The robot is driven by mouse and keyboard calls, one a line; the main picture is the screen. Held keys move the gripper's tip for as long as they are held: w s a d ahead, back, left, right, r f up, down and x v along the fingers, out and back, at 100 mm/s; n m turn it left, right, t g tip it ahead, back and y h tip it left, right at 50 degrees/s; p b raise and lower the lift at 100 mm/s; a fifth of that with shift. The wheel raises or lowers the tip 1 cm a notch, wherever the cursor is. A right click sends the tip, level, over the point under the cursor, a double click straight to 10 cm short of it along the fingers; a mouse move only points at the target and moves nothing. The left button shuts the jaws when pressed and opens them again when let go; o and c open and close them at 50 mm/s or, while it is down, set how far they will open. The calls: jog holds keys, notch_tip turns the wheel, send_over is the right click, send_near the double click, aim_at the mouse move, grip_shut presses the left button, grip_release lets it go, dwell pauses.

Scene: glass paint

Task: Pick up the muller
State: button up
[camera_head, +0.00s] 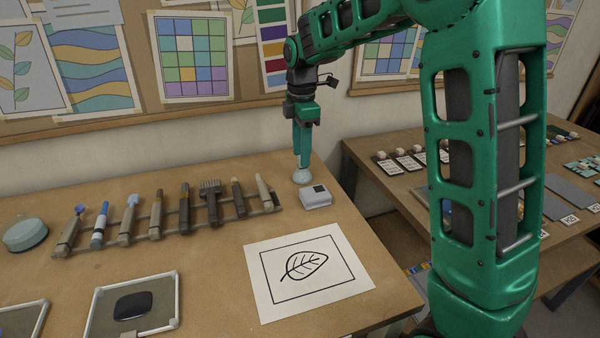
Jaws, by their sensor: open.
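A small pale, rounded object, which looks like the glass muller (302,177), stands near the back edge of the wooden table. My gripper (304,162) points straight down over it, with the green fingers reaching to its top. The gripper is open. The fingers overlap in this view and hide the muller's upper part, so I cannot tell whether they touch it or how they sit around it.
A white-grey box (316,198) sits just in front of the muller. A rack (165,235) of brushes and tools lies to the left. A leaf drawing (305,271) and a framed tray (98,312) lie nearer. The pinboard wall (140,70) stands behind.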

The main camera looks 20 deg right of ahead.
jog(key=shift+s+d+f, duration=0.1)
jog(key=shift+d+f, duration=0.05)
jog(key=shift+f, duration=2.15)
grip_shut()
jog(key=shift+r, duration=0.1)
jog(key=shift+r, duration=0.55)
jog(key=r, duration=0.1)
jog(key=a+r, duration=0.1)
jog(key=r, duration=0.1)
jog(key=shift+r, duration=0.25)
jog(key=a+r, duration=0.6)
jog(key=a, duration=0.4)
jog(key=shift+w+a+r, duration=0.15)
jog(key=shift+w+a, duration=0.05)
jog(key=shift+a, duration=0.15)
jog(key=c, duration=1)
grip_release()
